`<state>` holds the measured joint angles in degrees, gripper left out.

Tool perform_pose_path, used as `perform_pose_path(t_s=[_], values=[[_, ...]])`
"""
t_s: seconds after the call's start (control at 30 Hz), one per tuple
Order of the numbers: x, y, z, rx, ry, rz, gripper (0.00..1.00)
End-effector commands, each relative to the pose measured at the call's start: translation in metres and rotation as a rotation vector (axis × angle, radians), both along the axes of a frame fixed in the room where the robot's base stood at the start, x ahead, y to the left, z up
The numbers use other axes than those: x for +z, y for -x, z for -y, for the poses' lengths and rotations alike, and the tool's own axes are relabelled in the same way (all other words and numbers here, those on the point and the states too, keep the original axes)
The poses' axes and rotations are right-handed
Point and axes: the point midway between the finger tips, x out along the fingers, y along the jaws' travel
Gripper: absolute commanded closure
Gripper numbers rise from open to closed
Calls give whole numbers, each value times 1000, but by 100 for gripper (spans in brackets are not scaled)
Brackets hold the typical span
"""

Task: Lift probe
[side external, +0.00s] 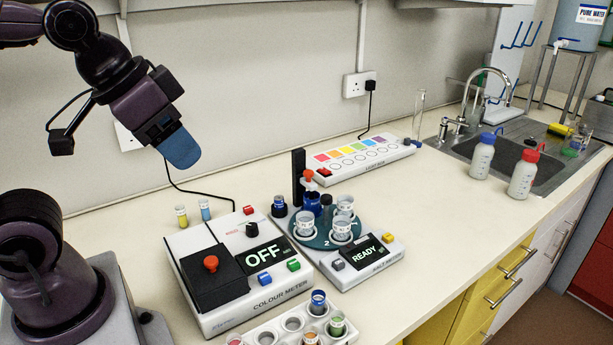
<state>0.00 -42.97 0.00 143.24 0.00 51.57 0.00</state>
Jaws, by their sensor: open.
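My gripper (181,148), with blue fingertips, is high at the upper left, in front of the wall. It is open, nothing shows in it, and it is well away from the meters. I see nothing labelled as a probe. The likeliest thing is the orange-topped upright part (308,176) beside the black post (298,178) on the right-hand meter (384,262), whose screen reads READY. A dark blue piece (312,203) is below the orange top. Its lower end is hidden among the beakers on the round teal plate (318,240).
The colour meter (205,318), reading OFF, stands left of the READY meter. A white rack (262,338) of vials is in front. A light box (350,166) lies behind. Small vials (181,216) stand at the left. Bottles (482,158) stand by the sink. The right-hand counter is clear.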

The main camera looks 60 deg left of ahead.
Motion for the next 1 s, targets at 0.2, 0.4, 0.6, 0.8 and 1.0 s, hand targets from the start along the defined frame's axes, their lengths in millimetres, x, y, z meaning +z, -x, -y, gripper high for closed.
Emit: perform_pose_path(t_s=[0.2,0.4,0.6,0.8,1.0], values=[[0,0,0,0,0,0,46],[-5,-1,-3,15,0,-24,46],[-21,-30,-16,70,8,-163,46],[-22,-98,-42,180,39,-272,46],[-39,-170,-78,347,88,-365,46]])
